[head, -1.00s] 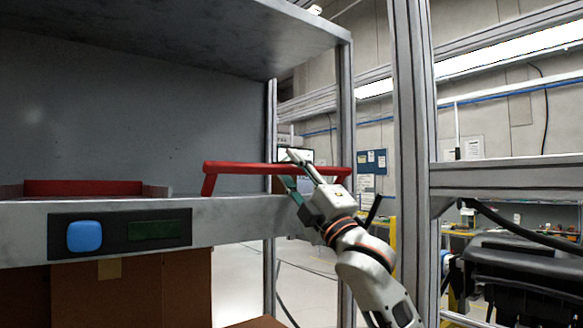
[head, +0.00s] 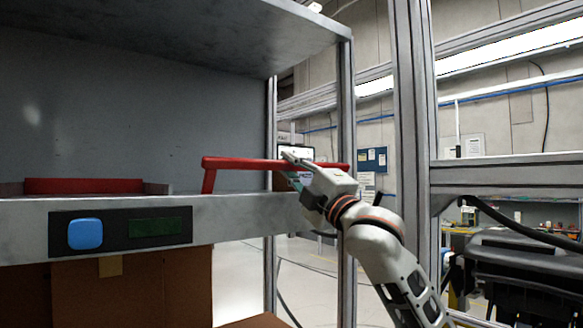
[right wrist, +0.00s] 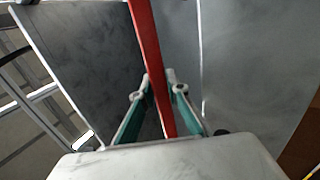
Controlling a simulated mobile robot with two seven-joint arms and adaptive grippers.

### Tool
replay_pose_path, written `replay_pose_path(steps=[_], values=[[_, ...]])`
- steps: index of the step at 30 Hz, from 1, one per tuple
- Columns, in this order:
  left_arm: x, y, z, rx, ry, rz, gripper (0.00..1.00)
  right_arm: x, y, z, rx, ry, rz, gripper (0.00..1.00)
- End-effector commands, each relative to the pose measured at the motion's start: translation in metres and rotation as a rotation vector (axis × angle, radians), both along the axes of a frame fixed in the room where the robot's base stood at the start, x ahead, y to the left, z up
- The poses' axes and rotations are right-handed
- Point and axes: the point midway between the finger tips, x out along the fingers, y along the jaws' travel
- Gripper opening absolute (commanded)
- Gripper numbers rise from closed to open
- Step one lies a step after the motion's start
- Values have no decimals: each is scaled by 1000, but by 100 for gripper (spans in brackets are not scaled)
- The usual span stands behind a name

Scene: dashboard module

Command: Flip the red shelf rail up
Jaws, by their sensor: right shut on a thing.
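The red shelf rail (head: 243,163) is a long bar that stands above the front edge of the grey shelf (head: 235,207), with a bent leg at its left end. My right gripper (head: 289,161) comes from the lower right and meets the rail right of its middle. In the right wrist view the rail (right wrist: 146,40) runs down between the two green-linked fingers (right wrist: 158,82), which are shut on it. The gripper hides part of the rail in the head view. My left gripper is not in view.
A panel with a blue button (head: 85,234) and a dark green display (head: 157,228) sits on the shelf front at left. A second red bar (head: 84,186) lies further left on the shelf. A metal upright (head: 408,150) stands right of the shelf, near my right arm.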

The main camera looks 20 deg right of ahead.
Motion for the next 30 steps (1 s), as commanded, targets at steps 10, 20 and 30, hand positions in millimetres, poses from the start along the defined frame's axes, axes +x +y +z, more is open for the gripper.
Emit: replay_pose_path(steps=[10,20,30], values=[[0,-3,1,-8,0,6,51,14,3,6,-94,253,-5,0],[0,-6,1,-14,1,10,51,24,8,4,-155,426,-4,0],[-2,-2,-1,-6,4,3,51,27,9,2,-175,482,-1,0]])
